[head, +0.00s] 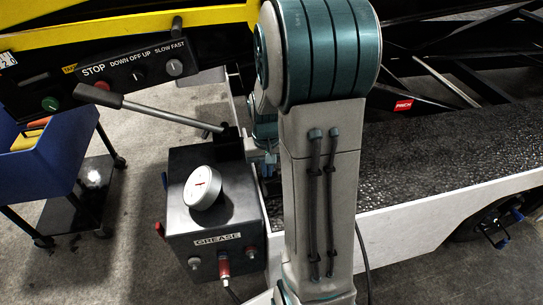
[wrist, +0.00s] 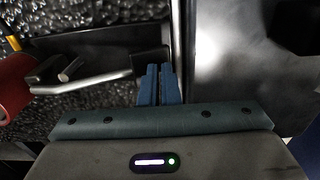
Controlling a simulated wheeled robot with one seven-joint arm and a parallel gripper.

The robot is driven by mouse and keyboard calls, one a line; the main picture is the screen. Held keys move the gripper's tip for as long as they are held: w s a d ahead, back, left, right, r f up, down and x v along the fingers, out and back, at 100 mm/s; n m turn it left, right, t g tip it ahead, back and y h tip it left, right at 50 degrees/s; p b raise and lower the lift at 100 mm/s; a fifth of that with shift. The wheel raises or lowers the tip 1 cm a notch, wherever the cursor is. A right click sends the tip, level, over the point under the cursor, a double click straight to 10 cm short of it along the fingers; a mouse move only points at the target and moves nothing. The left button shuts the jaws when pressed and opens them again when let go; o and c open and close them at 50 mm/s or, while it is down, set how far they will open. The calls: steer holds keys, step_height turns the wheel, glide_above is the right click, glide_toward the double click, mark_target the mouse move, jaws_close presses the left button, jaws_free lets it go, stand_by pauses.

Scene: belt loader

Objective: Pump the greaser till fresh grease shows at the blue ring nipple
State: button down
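The greaser (head: 185,235) is a dark box marked GREASE, with a white dial gauge (head: 203,187) on top. Its pump lever (head: 150,112) slants up to the left from a black pivot, its dark grip at the far end. A small blue part (head: 502,242) shows by the wheel at lower right; I cannot tell whether it is the blue ring nipple, and no grease is discernible there. My gripper (head: 268,165) is mostly hidden behind my arm, right of the greaser and apart from the lever's grip. In the wrist view its blue fingers (wrist: 158,84) are together, with nothing visible between them.
The control panel (head: 130,70) with STOP and knobs is above the lever. A blue bin on a cart (head: 48,160) stands at left. The loader's white side rail (head: 430,215) runs right. The wrist view shows a silver bar (wrist: 85,86) and red cylinder (wrist: 14,88) near the fingers.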

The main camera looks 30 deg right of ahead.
steer(key=shift+s+a+f, duration=0.2)
steer(key=shift+s+f, duration=0.05)
steer(key=shift+f, duration=0.15)
steer(key=w+a+r+p, duration=0.2)
steer(key=a+r+p, duration=0.1)
steer(key=r, duration=1.1)
steer(key=shift+a, duration=0.7)
steer(key=s+a+r+n+t, duration=0.1)
steer(key=s+a, duration=0.2)
steer(key=s, duration=0.4)
steer(key=s+a+n+t, duration=0.1)
steer(key=s+a+n, duration=0.1)
steer(key=s, duration=0.5)
steer(key=shift+s+a+r+t, duration=0.2)
steer(key=shift+a+r+t, duration=0.15)
steer(key=shift+a, duration=0.55)
